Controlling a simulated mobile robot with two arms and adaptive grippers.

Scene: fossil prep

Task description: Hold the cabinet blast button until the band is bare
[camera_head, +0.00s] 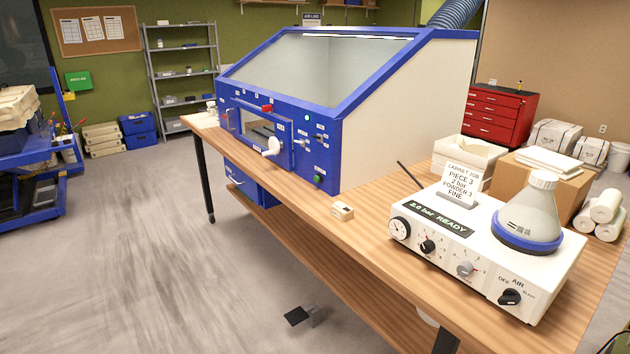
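The blue and white cabinet (390,110) stands on the wooden bench with its sloped window (315,68) facing up. Its blue front panel (325,158) carries a round green button (318,179) low on the right and a small pale green light (307,117) higher up. I cannot read the labels, so I cannot tell which control is the blast button. A small front door (262,126) with a pane and a white knob (273,147) looks shut. The band is not visible. Neither of my grippers is in view.
A small cream block (342,211) lies near the bench edge. A dark pedal (297,316) shows low down.

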